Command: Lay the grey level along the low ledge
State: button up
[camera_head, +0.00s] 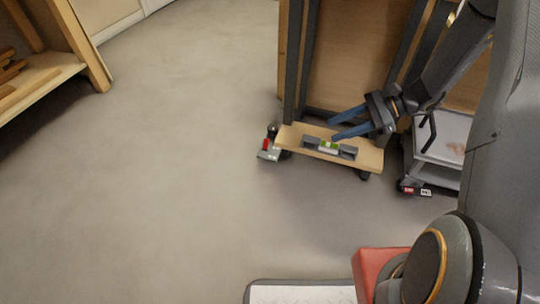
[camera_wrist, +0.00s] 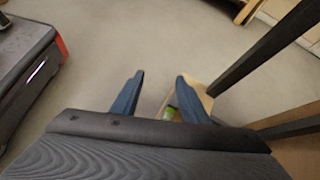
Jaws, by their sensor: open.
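The grey level (camera_head: 329,147), with a bright green and white middle, lies lengthwise on the low wooden ledge (camera_head: 367,158) in the head view. My gripper (camera_head: 332,130) is open, its two blue fingers pointing left, just behind and seemingly above the level. Nothing shows between its fingertips. In the wrist view my gripper (camera_wrist: 161,75) has its fingers apart. A green bit of the level (camera_wrist: 170,114) and the ledge's pale edge (camera_wrist: 205,98) show beside the right finger; the rest is hidden by the gripper. Whether a finger touches the level I cannot tell.
Dark posts (camera_head: 294,60) and a wooden panel (camera_head: 355,50) rise behind the ledge. A grey cart (camera_head: 444,135) stands at its right. A wooden shelf unit (camera_head: 45,80) is at upper left. The floor (camera_head: 170,170) at left is clear.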

jog(key=s+a+r+n+g+h, duration=0.4)
jog(key=s+a+r+n+h, duration=0.2)
jog(key=s+a+r+n, duration=0.75)
jog(key=s+a+r+n+t+h, duration=0.2)
jog(key=s+a+r+n, duration=0.1)
jog(key=s, duration=0.5)
jog(key=s+a+r+n+t+h, duration=0.1)
jog(key=s+a+r+n, duration=0.3)
jog(key=s, duration=0.5)
jog(key=shift+s+a+r+n+t+h, duration=0.2)
jog(key=shift+a+r+n+t+h, duration=0.25)
jog(key=shift+n, duration=0.7)
jog(key=shift+d+r, duration=0.1)
jog(key=shift+d, duration=0.05)
jog(key=d+r+m+p, duration=0.2)
jog(key=d+r+p, duration=0.5)
jog(key=p, duration=0.5)
jog(key=d+r+m+h+p, duration=0.1)
jog(key=d+r+p, duration=0.5)
jog(key=r+p, duration=0.6)
jog(key=d+r+m+p, duration=0.3)
jog(key=d+r+p, duration=0.4)
jog(key=p, duration=0.6)
notch_tip(320, 180, up, 2)
jog(key=shift+d+r+m+h, duration=0.15)
jog(key=shift+d+m+h, duration=0.15)
jog(key=shift+m+h, duration=0.1)
